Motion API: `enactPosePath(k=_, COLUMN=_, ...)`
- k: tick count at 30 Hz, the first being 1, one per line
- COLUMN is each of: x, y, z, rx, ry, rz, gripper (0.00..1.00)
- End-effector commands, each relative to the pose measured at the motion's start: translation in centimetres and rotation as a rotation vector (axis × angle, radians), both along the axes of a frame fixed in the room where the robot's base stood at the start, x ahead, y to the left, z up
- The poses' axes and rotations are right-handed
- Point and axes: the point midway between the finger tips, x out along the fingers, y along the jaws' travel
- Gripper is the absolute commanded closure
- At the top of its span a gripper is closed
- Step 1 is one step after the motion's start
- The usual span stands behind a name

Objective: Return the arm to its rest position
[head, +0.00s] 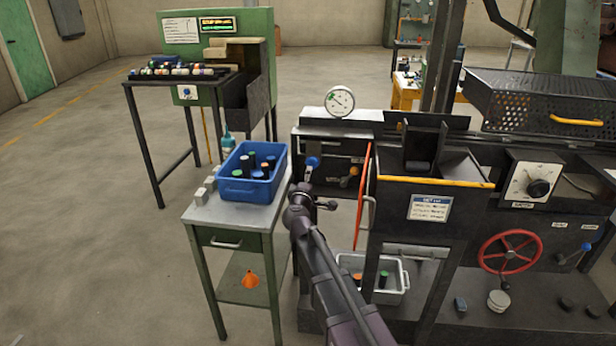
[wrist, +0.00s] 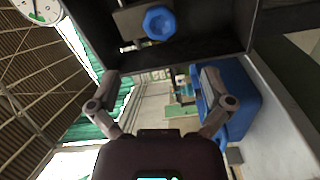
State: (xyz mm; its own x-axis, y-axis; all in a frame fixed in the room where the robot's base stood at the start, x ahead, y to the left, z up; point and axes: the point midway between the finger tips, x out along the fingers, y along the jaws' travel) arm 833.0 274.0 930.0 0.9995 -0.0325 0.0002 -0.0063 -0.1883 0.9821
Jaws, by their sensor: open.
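My gripper (head: 316,198) is at the end of my dark arm, which reaches up from the bottom of the head view. It is between the side table and the left end of the furnace machine. In the wrist view my gripper (wrist: 158,98) has its two fingers spread wide apart, with nothing between them. A blue knob (wrist: 160,22) on the dark machine front is ahead of the fingers, apart from them. The same blue knob (head: 312,162) shows just above my gripper in the head view.
A blue bin (head: 235,188) with several cylinders stands on the side table (head: 225,215), close left of my gripper. The machine has a round gauge (head: 340,101), yellow-edged chute (head: 435,182) and red handwheel (head: 510,252). A grey bin (head: 400,285) sits low. Floor (head: 90,250) at left is clear.

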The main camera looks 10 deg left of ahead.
Motion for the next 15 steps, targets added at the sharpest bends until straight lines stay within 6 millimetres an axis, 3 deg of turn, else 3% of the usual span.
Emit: enactPosePath(k=15, x=-0.31, y=-0.29, z=-0.38, rx=0.011, ry=0.005, rz=-0.007, gripper=0.00)
